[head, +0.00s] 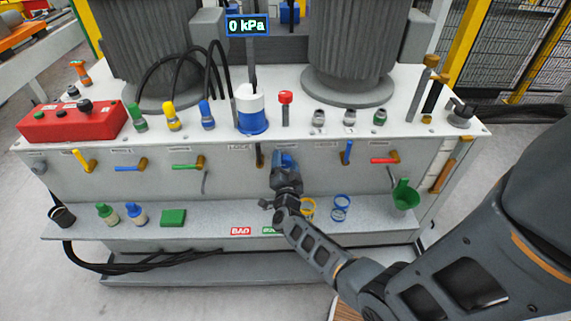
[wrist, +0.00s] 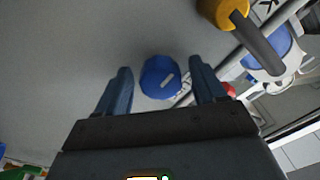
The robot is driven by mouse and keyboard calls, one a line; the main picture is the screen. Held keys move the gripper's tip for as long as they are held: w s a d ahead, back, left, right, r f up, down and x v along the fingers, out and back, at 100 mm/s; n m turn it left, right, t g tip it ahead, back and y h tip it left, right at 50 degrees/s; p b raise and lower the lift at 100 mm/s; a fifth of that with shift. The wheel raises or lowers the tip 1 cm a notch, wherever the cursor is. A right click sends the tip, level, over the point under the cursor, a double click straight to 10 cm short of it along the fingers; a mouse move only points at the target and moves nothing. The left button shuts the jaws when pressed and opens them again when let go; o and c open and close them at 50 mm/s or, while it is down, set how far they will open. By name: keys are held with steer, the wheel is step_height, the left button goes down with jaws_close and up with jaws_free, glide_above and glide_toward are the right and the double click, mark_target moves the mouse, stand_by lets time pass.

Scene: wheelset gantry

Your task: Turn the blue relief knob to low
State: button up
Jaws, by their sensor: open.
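The blue relief knob (wrist: 158,78) shows in the wrist view as a round blue cap with a short pale mark set diagonally on its face. My gripper (wrist: 161,70) is open, with one finger on each side of the knob and a visible gap to both. Whether the fingertips reach past the knob's face is hard to judge. In the head view my gripper (head: 286,172) is at the front panel, below the white-and-blue cylinder, and largely hides the knob. A display (head: 248,26) above reads 0 kPa.
On the panel, a dark-handled brass valve (head: 259,155) is left of my gripper and a blue-handled valve (head: 347,152) is right.

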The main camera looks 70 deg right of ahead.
steer(key=v, duration=0.7)
steer(key=shift+s+a, duration=0.2)
steer(key=shift+a, duration=0.15)
stand_by(0.4)
steer(key=s+a+r+n+t+y, duration=0.3)
steer(key=a+n, duration=0.1)
steer(key=a, duration=0.3)
steer(key=s+a+r+n+t+y, duration=0.3)
steer(key=a+n, duration=0.2)
steer(key=a, duration=0.3)
steer(key=s+a+r+n+t+y, duration=0.3)
steer(key=s+a+r+n, duration=0.1)
steer(key=a, duration=0.3)
steer(key=s+a+r+n+y, duration=0.4)
steer(key=a+r, duration=0.1)
steer(key=r, duration=0.2)
steer(key=s+a+r+n+g+y, duration=0.1)
steer(key=s+a+r+n+y, duration=0.3)
steer(key=r, duration=0.3)
steer(key=shift+s+a+r+n, duration=0.4)
steer(key=shift+s+a+n, duration=0.3)
steer(key=shift+a, duration=0.15)
